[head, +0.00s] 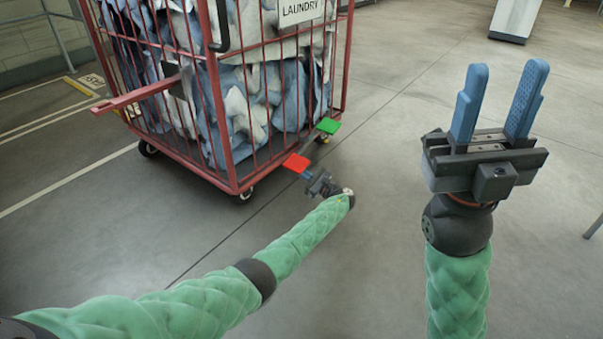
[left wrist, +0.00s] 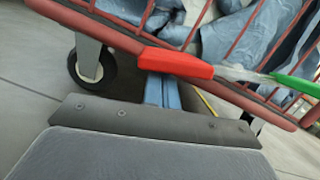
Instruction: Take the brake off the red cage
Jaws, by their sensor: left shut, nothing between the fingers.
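The red cage (head: 222,110) is a wheeled wire cart full of blue and white cloth. A red pedal (head: 296,162) and a green pedal (head: 329,126) stick out low from its near right side. In the left wrist view, the red pedal (left wrist: 176,62) lies across the upper middle and the green pedal (left wrist: 296,83) is at the right edge. My left gripper (head: 305,174) is shut and empty, low at the red pedal. Its blue fingers (left wrist: 162,92) run up to the red pedal, which hides their tips; I cannot tell whether they touch. My right gripper (head: 506,77) is open, empty and raised.
A laundry sign (head: 300,10) hangs on the cage. A red bar (head: 138,95) juts out at its left. A caster (left wrist: 92,66) shows beside the pedals in the left wrist view. The grey floor (head: 400,90) right of the cage is clear. A white stand (head: 515,18) is farther back.

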